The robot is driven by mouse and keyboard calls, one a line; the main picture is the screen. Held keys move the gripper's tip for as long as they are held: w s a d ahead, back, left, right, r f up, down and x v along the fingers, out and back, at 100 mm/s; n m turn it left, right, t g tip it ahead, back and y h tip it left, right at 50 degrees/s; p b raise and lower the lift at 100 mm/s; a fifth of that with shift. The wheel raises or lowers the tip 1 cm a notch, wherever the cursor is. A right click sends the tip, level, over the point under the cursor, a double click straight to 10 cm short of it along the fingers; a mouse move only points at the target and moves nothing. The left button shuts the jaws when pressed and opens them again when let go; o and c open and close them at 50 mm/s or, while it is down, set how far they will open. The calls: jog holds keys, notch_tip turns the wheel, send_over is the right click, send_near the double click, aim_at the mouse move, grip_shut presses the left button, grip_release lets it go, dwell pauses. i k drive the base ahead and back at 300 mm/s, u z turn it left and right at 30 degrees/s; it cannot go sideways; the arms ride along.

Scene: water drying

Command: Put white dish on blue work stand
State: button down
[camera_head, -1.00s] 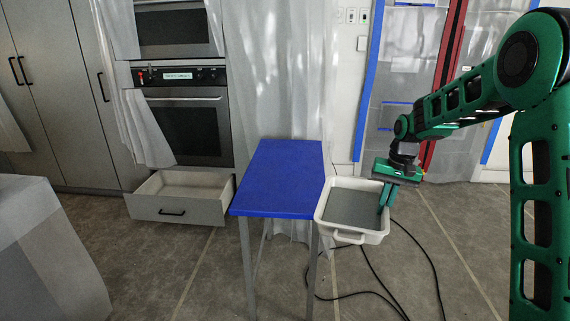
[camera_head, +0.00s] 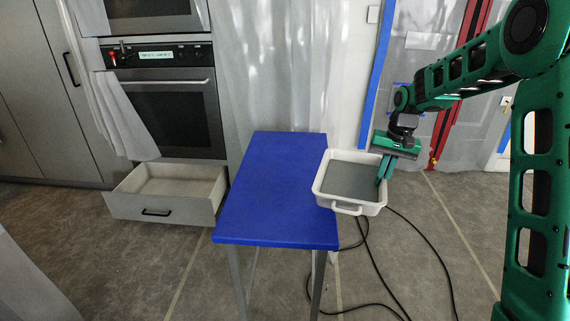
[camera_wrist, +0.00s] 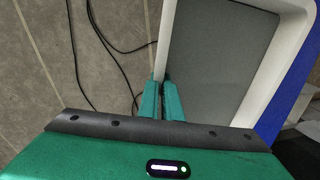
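The white dish (camera_head: 349,209) is a rectangular tray with a grey floor inside and a handle on its near side. My gripper (camera_head: 384,168) is at the dish's right wall, fingers pointing down. In the wrist view the fingers (camera_wrist: 161,100) are close together on either side of the white wall, shut on it. The dish looks level and held off the floor. The blue work stand (camera_head: 275,190) has a flat, empty top. The dish's left side overlaps the stand's right edge in the head view; the height gap between them is unclear.
An open drawer (camera_head: 165,205) sticks out below the oven (camera_head: 168,115) at left. Plastic sheeting (camera_head: 268,70) hangs behind the stand. Black cables (camera_head: 440,262) lie on the floor below the dish. The floor in front of the stand looks clear.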

aim_at(298, 189)
jog(key=z, duration=0.05)
jog(key=i, duration=0.9)
jog(key=u, duration=0.5)
